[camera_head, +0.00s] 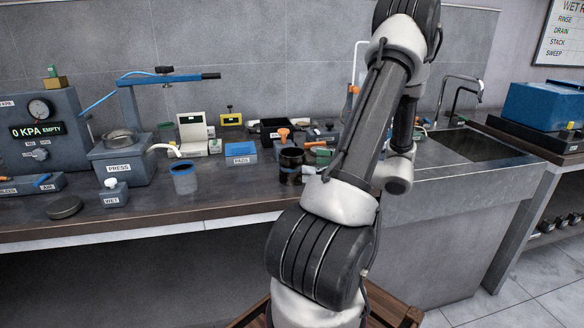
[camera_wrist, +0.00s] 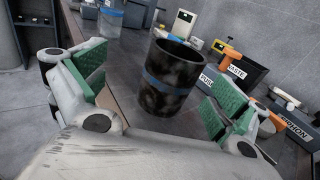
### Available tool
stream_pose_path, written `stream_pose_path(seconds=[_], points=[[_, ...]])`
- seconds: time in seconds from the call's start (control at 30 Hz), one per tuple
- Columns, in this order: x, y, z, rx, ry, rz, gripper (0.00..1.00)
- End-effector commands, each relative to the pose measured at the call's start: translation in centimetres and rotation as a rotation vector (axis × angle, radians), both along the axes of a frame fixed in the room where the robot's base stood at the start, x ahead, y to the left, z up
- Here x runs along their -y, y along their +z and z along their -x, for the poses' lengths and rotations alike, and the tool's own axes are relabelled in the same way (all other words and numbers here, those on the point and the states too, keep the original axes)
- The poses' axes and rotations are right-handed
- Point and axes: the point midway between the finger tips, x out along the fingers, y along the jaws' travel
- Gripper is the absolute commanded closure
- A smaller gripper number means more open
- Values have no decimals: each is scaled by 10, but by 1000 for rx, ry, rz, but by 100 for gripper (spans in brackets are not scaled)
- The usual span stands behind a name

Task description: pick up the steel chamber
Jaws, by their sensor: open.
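The steel chamber (camera_wrist: 168,88) is a dark, mottled, shiny open-topped cylinder with a blue band. In the wrist view it stands upright on the bench, between and beyond the green finger pads. In the head view the chamber (camera_head: 291,162) stands near the bench's front edge, just left of my arm. My gripper (camera_wrist: 156,84) is open, one finger on each side of the view. Free space shows left of the chamber; the right pad appears closer to it. I cannot tell any contact. In the head view my arm mostly hides the gripper.
A blue-rimmed beaker (camera_head: 185,178) stands left of the chamber. A blue PADS box (camera_head: 241,153) and an orange-handled tool (camera_head: 284,134) are behind it. Bare bench shows between beaker and chamber.

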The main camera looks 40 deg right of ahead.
Motion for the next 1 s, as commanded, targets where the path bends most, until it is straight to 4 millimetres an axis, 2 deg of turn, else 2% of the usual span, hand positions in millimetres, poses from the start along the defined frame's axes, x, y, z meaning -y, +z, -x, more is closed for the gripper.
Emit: stream_pose_path(seconds=[0.03,0.13,0.6,0.87,0.9,1.0], points=[[8,1,-3,19,-29,-20,2],[12,4,-13,38,-53,-40,2],[-6,0,-75,36,-52,-37,2],[-7,0,-80,36,-54,-37,2],[-7,0,-80,36,-54,-37,4],[-7,0,-80,36,-53,-37,22]])
